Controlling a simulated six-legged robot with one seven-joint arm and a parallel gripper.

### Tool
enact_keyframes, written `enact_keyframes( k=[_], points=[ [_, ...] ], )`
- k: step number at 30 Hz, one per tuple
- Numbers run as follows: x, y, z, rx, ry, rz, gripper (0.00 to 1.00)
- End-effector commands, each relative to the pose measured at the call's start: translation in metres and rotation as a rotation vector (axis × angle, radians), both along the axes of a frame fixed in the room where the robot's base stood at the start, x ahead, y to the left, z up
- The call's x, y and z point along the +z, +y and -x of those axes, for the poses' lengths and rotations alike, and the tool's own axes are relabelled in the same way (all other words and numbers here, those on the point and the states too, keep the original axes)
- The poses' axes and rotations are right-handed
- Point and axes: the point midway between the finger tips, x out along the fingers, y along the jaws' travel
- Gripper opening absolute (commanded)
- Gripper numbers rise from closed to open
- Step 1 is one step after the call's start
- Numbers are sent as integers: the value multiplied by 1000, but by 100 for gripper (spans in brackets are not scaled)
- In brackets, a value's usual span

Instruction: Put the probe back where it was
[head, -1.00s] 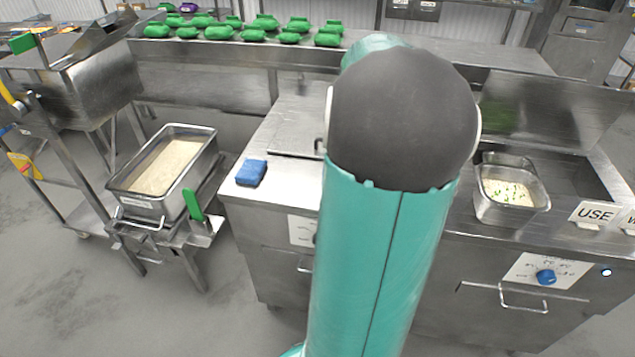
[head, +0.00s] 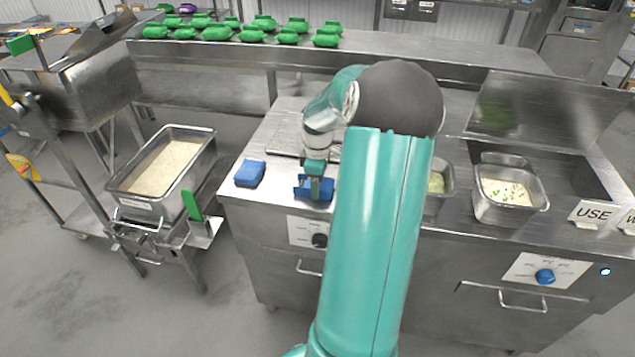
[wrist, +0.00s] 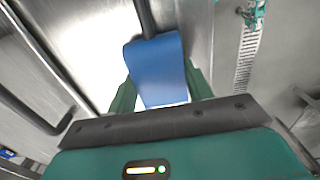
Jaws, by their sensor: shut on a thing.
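My gripper (head: 314,188) is over the front left of the steel counter, pointing down. It is shut on a blue thing (head: 301,189), likely the probe's handle. In the wrist view this blue body (wrist: 155,65) sits between the two green fingers, with a dark shaft (wrist: 146,18) at its far end. I cannot tell whether the blue thing touches the counter.
A separate blue block (head: 250,173) lies on the counter to the left. A rice pan (head: 203,160) stands on a cart at the left. A smaller pan (head: 508,212) is at the right. Green packs (head: 216,33) line the back table.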

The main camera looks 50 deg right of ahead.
Motion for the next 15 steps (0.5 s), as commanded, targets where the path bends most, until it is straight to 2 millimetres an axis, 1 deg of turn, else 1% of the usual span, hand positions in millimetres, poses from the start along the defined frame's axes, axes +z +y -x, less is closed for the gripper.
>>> enact_keyframes(
  k=[4, 5, 7, 8, 15],
  points=[
    [0, 1, 0, 1, 0, -1, 28],
    [-1, 1, 0, 1, 0, -1, 56],
    [0, 1, 0, 0, 0, -1, 70],
    [0, 1, 0, 0, 0, -1, 72],
    [0, 0, 0, 0, 0, -1, 72]
  ],
)
